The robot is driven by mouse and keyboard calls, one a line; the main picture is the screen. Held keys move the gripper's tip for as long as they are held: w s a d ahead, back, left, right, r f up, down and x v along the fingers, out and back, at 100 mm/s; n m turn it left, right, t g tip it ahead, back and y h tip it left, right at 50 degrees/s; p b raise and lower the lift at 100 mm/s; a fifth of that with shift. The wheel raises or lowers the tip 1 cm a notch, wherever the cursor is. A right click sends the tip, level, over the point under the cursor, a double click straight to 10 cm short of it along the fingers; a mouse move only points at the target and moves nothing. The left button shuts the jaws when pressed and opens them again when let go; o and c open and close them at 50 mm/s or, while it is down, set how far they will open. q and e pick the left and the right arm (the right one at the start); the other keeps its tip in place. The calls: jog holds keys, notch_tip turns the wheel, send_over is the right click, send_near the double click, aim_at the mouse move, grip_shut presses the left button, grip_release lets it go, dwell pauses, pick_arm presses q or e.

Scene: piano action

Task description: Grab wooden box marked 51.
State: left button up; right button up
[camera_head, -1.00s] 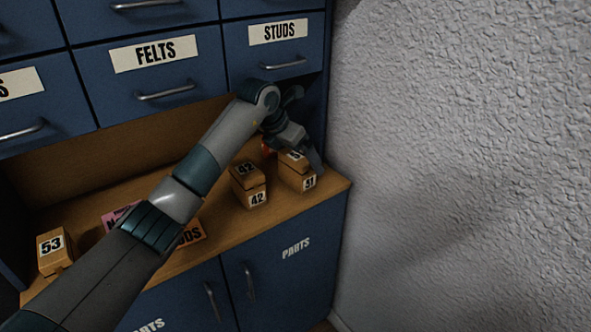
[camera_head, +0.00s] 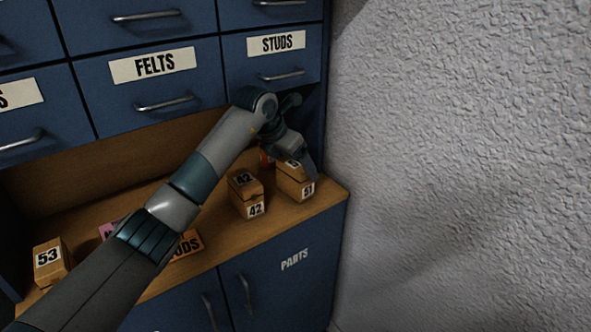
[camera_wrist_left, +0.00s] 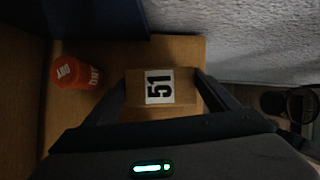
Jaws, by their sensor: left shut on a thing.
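The wooden box marked 51 (camera_head: 291,187) stands near the right end of the wooden counter (camera_head: 222,235). Its front label reads 51, and its top label is partly covered by my gripper. My left gripper (camera_head: 303,168) reaches down over this box from behind and is shut on it. In the left wrist view the box (camera_wrist_left: 185,87) sits between the two fingers of the left gripper (camera_wrist_left: 160,90), its 51 label facing the camera. I cannot tell whether the box is clear of the counter. My right gripper is not in view.
A box marked 42 (camera_head: 246,197) stands close to the left. A box marked 53 (camera_head: 50,262) is at far left. An orange container (camera_wrist_left: 80,72) stands near box 51. Blue drawers (camera_head: 160,85) hang above, and a rough grey wall (camera_head: 460,170) is at right.

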pick_arm(q)
jog(key=shift+r, duration=0.5)
notch_tip(320, 180, up, 2)
jog(key=shift+r+b, duration=0.2)
jog(key=shift+b, duration=0.35)
jog(key=s+d+r+b, duration=0.2)
jog(key=s+d+r, duration=0.5)
jog(key=d, duration=0.2)
jog(key=shift+d, duration=0.2)
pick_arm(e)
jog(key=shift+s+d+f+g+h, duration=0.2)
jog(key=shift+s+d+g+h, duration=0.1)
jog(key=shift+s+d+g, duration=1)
